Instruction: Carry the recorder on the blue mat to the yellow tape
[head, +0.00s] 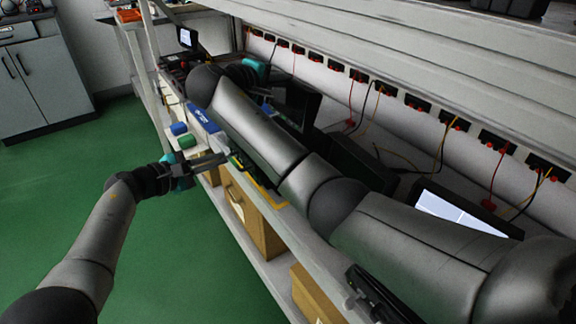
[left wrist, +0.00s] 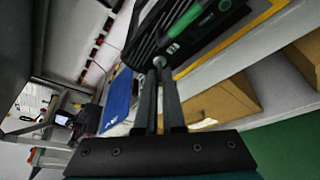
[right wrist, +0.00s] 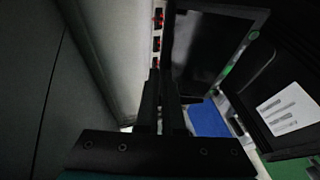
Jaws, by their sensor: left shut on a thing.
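My left gripper (head: 226,157) is shut on the green handle of a black box (left wrist: 205,25), which I take for the recorder. In the head view, only a green and dark edge of it (head: 240,162) shows beside the gripper; my right arm hides the rest. The yellow tape (head: 272,198) shows along the bench's front edge, and behind the box in the left wrist view (left wrist: 262,18). The blue mat (head: 204,118) lies farther along the bench, partly hidden. My right gripper (right wrist: 163,110) is beside a dark panel (right wrist: 210,45); its grip is unclear.
A dark upright panel (head: 297,103) stands behind my right forearm. A lit screen (head: 450,212) and red sockets with cables line the back. Blue (head: 178,128) and green (head: 187,142) items sit at the front edge. Cardboard boxes (head: 250,215) stand on the shelf below.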

